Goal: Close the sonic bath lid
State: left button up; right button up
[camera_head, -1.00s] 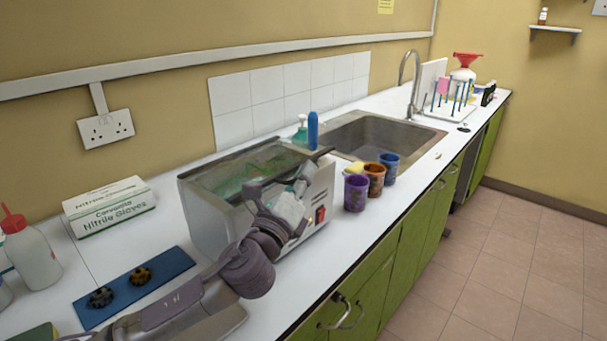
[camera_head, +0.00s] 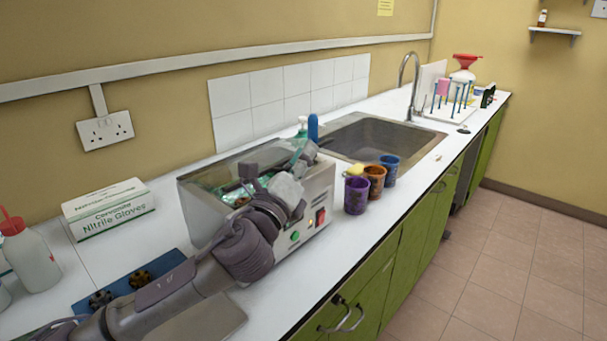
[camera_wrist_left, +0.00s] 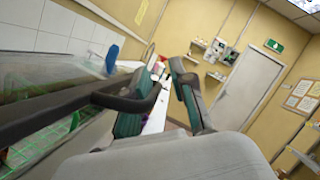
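The sonic bath (camera_head: 318,190) is a silver box on the counter, with a red switch and a green button on its front. Green mesh shows inside it, in the left wrist view (camera_wrist_left: 30,148) too. A translucent panel with a dark edge, seemingly the lid (camera_wrist_left: 55,85), spans the left of the wrist view; its exact angle is unclear. A dark curved bar, seemingly its handle (camera_wrist_left: 80,100), reaches to my left finger; contact cannot be told. My left gripper (camera_head: 280,165) is over the bath's right part, its fingers apart in the wrist view (camera_wrist_left: 160,80). My right gripper is out of view.
Purple (camera_head: 356,195), orange (camera_head: 375,182) and blue (camera_head: 390,170) cups stand right of the bath. A blue upright object (camera_head: 313,128) stands behind it, by the sink (camera_head: 375,137). A glove box (camera_head: 108,208) and bottle (camera_head: 32,258) are at left.

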pick_arm(q)
notch_tip(320, 180, up, 6)
jog(key=shift+d+f, duration=0.1)
jog(key=shift+w+a, duration=0.1)
jog(key=shift+a, duration=0.1)
jog(key=shift+s+a+f, duration=0.1)
jog(key=shift+s+f, duration=0.2)
jog(key=shift+s, duration=0.1)
jog(key=s+r+v, duration=0.1)
jog(key=r+v, duration=0.1)
jog(key=v, duration=1.3)
jog(key=shift+d, duration=0.4)
dwell(0.4)
jog(key=shift+w+p, duration=0.1)
jog(key=shift+p, duration=0.2)
jog(key=shift+c, duration=0.2)
